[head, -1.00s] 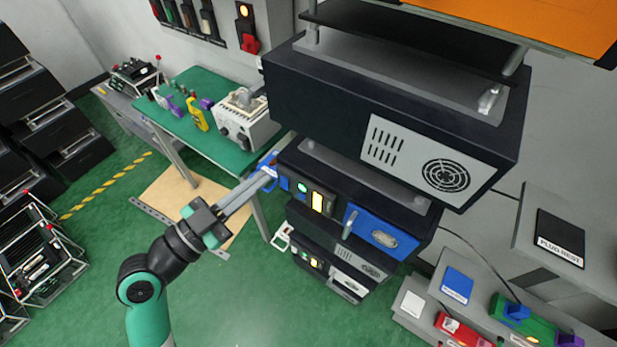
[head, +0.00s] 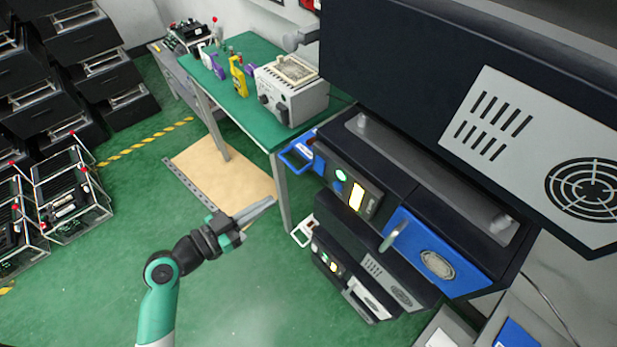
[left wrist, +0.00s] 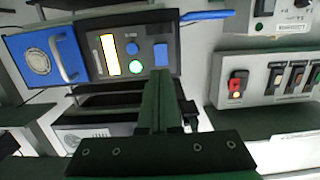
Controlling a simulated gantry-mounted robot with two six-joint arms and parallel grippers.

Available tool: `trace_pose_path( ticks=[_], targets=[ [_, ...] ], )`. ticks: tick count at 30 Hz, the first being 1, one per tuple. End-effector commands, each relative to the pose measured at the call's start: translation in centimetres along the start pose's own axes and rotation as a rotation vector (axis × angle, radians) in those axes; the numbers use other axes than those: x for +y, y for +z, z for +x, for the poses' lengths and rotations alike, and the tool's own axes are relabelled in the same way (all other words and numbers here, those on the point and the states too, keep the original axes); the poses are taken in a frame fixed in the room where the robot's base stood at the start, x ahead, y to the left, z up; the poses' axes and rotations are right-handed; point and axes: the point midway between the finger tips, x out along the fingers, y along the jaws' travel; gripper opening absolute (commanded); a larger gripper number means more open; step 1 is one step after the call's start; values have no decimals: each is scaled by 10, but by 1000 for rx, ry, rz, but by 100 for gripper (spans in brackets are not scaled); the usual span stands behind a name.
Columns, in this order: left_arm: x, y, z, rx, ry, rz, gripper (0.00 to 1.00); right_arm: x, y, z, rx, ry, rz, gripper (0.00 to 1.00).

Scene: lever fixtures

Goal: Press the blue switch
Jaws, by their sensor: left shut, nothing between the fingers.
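A dark unit with a blue front panel (head: 428,250) stands on the right in the head view. Its control plate holds a lit green button (head: 341,176), a round blue button (head: 337,187) and a square blue switch (head: 319,165). A blue loop-shaped lever (head: 299,150) sticks out from its left end. In the left wrist view the square blue switch (left wrist: 160,52) shows just beyond the fingertips, with the round blue button (left wrist: 132,48) beside it and the lever (left wrist: 207,15) above right. My left gripper (head: 272,202) is shut, empty and apart from the unit. My right gripper is not visible.
A second unit with a white lever (head: 302,231) sits below. A large dark box (head: 420,90) overhangs above. A green bench (head: 245,115) with a grey device (head: 292,90) stands behind.

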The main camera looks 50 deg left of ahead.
Motion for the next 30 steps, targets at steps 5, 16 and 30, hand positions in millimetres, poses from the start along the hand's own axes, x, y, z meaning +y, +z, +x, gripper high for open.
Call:
trace_pose_path(
  ticks=[5, 16, 30],
  targets=[
    [2, 0, 30, 2, 6, 3, 0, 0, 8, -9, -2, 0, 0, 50],
    [1, 0, 108, 3, 3, 2, 0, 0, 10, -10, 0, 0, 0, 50],
    [1, 0, 134, 2, 0, 1, 0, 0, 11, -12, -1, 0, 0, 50]
  ],
)
